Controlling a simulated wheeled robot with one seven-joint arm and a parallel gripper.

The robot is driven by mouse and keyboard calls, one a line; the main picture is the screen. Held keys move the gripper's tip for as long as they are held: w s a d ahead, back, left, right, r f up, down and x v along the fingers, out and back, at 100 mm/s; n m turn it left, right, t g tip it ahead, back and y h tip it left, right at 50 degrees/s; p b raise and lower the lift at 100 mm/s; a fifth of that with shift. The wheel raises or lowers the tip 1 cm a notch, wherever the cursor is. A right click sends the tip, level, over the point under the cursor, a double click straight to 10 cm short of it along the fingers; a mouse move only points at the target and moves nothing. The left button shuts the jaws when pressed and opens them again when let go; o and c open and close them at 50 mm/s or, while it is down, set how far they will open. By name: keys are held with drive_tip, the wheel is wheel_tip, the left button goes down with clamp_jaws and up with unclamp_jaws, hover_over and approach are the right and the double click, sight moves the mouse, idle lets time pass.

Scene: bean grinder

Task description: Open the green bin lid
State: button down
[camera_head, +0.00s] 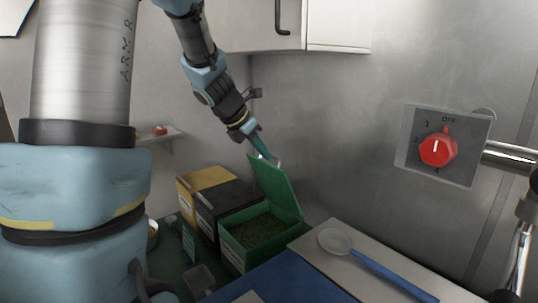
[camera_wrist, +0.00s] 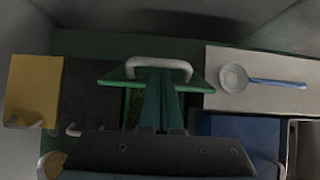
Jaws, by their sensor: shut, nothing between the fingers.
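The green bin (camera_head: 237,262) stands on the counter, and its inside with dark green grains (camera_head: 258,231) is visible. Its green lid (camera_head: 277,188) is raised steeply on the right side of the bin. My gripper (camera_head: 270,158) is at the lid's upper edge, its teal fingers together. In the wrist view my gripper (camera_wrist: 160,80) lies close to the lid's pale handle (camera_wrist: 152,62), with the lid (camera_wrist: 112,79) showing on both sides. I cannot tell whether the fingers touch the lid or handle.
A black bin (camera_head: 206,218) and a yellow bin (camera_head: 205,178) stand closed beside the green one. A white board (camera_head: 370,252) at the right carries a blue-handled strainer (camera_head: 336,241). A wall panel with a red knob (camera_head: 438,149) is further right. A white cupboard (camera_head: 339,25) hangs above.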

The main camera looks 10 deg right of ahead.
drive_tip(key=w+d+r+g+y+p, duration=0.1)
drive_tip(key=w+d, duration=0.3)
drive_tip(key=d, duration=0.4)
drive_tip(key=shift+r+y, duration=0.2)
drive_tip(key=shift+y, duration=0.6)
drive_tip(key=shift+w+d, duration=0.1)
drive_tip(key=b+v, duration=0.2)
drive_tip(key=v, duration=0.5)
drive_tip(key=s+a+f+m+y+b, duration=0.1)
drive_tip(key=s+a+f+m, duration=0.2)
drive_tip(key=a+f+m, duration=0.3)
drive_tip(key=s+a+f+m+y+b, duration=0.1)
drive_tip(key=s+a+f+m, duration=0.2)
drive_tip(key=a+f+m, duration=0.35)
drive_tip(key=s+a+f+m+y, duration=0.1)
drive_tip(key=s+a+f+m, duration=0.3)
drive_tip(key=s+a+m, duration=0.2)
drive_tip(key=s+a+f+m+b, duration=0.1)
drive_tip(key=s+a+f+m, duration=0.3)
drive_tip(key=s+a+m, duration=0.2)
drive_tip(key=shift+s+f+g+y, duration=0.2)
drive_tip(key=shift+s+g+y, duration=0.1)
drive_tip(key=shift+g+y, duration=0.1)
drive_tip(key=shift+a, duration=0.1)
idle(0.5)
